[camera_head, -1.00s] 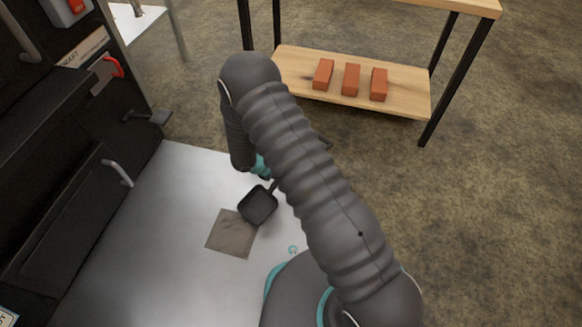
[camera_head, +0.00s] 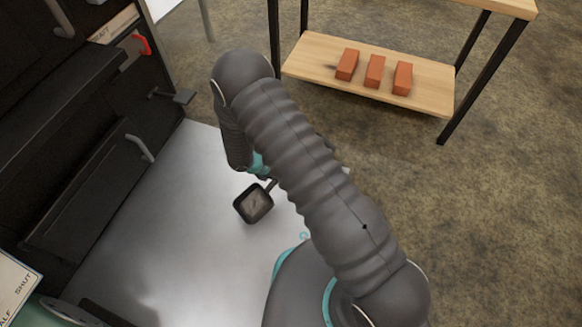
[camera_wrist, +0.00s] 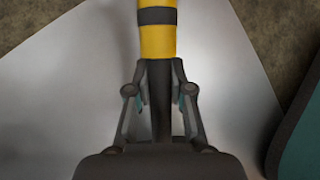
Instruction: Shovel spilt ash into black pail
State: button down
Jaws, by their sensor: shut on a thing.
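The black shovel (camera_head: 253,203) is held low over the bare metal floor sheet, its square pan out to the lower left of my gripper (camera_head: 266,178). A grey-brown patch of ash (camera_head: 252,203) lies in the pan. In the wrist view my gripper (camera_wrist: 160,95) is shut on the shovel's dark shaft (camera_wrist: 161,112), below its yellow handle (camera_wrist: 158,40) with a black band. The pan cannot be made out there. No ash patch shows on the visible sheet in the head view. I cannot make out the black pail.
A wooden shelf (camera_head: 310,50) with three orange bricks (camera_head: 374,72) stands at the back.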

jog(key=shift+s+a+p, duration=0.25)
jog(key=shift+s+a, duration=0.45)
jog(key=shift+a, duration=0.2)
jog(key=shift+s+a+p, duration=0.25)
jog(key=shift+s+a, duration=0.4)
jog(key=shift+a, duration=0.2)
jog(key=shift+r+p, duration=0.25)
jog(key=shift+p, duration=0.15)
jog(key=y+p, duration=0.1)
jog(key=d+r+g+p, duration=0.1)
jog(key=shift+w+y+p, duration=0.35)
jog(key=shift+y, duration=0.05)
jog(key=shift+g+y, duration=0.3)
jog(key=shift+w+d+r+p, duration=0.35)
jog(key=shift+r+p, duration=0.65)
jog(key=shift+r, duration=0.35)
jog(key=shift+w+d+r+p, duration=0.3)
jog(key=shift+d+r+p, duration=0.15)
jog(key=shift+r+p, duration=0.75)
jog(key=shift+w+d+r+p, duration=0.35)
jog(key=shift+r+p, duration=0.5)
jog(key=shift+r, duration=0.65)
